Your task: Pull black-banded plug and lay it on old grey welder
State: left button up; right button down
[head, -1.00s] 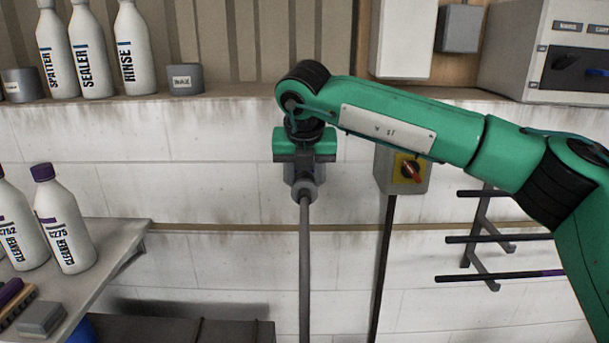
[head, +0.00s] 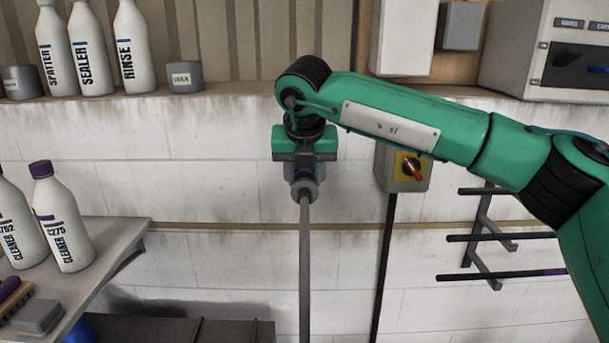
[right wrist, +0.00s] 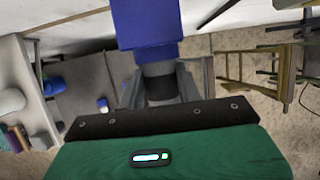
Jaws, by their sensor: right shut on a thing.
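My right gripper (head: 303,178) is shut on a grey plug (head: 305,192) in front of the white block wall. A grey cable (head: 305,270) hangs straight down from the plug. In the right wrist view, the plug's black band (right wrist: 160,91) shows between the fingers of the right gripper (right wrist: 160,80). A blue body (right wrist: 146,24) adjoins the grey part above the band; I cannot tell whether it is part of the plug or a socket. The head view hides the plug's upper end behind the gripper. I cannot make out the old grey welder. My left gripper is out of view.
A grey switch box (head: 402,168) with a red knob is right of the gripper, with a dark conduit below. Rod brackets (head: 490,240) stick out further right. A shelf (head: 220,108) with bottles runs above. A side bench (head: 115,240) holds bottles at left.

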aim_at(305, 181)
jog(key=shift+s+b, duration=1.75)
jog(key=shift+s, duration=0.3)
jog(key=shift+r, duration=0.1)
